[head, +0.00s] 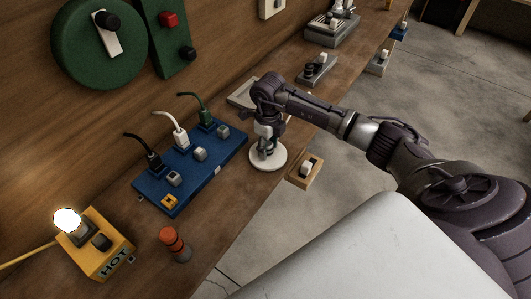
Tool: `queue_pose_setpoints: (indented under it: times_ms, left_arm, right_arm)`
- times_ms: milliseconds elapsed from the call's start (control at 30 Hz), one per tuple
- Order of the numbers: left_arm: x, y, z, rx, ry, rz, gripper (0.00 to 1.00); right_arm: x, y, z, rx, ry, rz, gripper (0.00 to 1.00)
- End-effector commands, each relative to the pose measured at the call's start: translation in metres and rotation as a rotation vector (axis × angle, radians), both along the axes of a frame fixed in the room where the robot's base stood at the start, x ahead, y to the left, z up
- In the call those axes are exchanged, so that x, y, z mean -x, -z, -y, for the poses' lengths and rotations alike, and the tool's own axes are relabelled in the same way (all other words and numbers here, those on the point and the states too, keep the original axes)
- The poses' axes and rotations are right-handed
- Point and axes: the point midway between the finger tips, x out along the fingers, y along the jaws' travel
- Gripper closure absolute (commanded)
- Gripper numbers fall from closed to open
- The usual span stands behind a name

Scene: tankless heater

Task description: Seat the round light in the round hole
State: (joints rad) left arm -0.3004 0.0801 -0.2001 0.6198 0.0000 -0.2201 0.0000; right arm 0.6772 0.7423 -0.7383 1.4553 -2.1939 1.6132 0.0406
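A flat white disc (277,160), likely the round light, is at the front edge of the wooden bench. My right gripper (265,148) points down over the disc's middle, with its fingertips at or just above it. The fingers are small and dark here, so I cannot tell whether they are closed on a part of the disc. I also cannot tell whether the disc rests on the bench or is held just above it. I cannot make out a round hole in this view. My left gripper is not in view.
A blue power strip (183,177) with several plugs lies left of the disc. A yellow HOT box (95,246) with a glowing bulb (67,220) and an orange-topped knob (172,239) are at lower left. A wooden switch box (305,171) sits at the bench edge.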

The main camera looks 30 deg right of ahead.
Motion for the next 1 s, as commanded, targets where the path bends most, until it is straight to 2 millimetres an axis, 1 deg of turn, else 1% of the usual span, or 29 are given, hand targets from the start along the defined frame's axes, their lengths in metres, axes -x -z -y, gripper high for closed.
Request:
queue_pose_setpoints:
  times_ms: [33, 200, 233, 267, 533, 1000]
  left_arm:
    - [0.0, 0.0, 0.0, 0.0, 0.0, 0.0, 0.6]
    - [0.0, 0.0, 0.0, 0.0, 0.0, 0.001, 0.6]
    - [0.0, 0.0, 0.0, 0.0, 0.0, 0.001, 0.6]
    - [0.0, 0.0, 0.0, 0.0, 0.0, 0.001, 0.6]
    - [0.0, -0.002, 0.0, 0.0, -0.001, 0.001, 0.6]
    - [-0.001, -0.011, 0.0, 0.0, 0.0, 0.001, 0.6]
  right_arm:
    - [0.0, 0.0, 0.0, 0.0, 0.0, 0.0, 0.64]
    - [0.0, 0.0, 0.0, 0.0, 0.0, 0.0, 0.93]
    - [0.0, 0.0, 0.0, 0.0, 0.0, 0.0, 0.97]
    - [0.0, 0.0, 0.0, 0.0, 0.0, 0.0, 1.0]
    - [0.0, -0.003, 0.0, -0.001, 0.0, 0.002, 1.0]
    - [0.0, -0.018, 0.0, 0.0, -0.001, 0.002, 1.0]
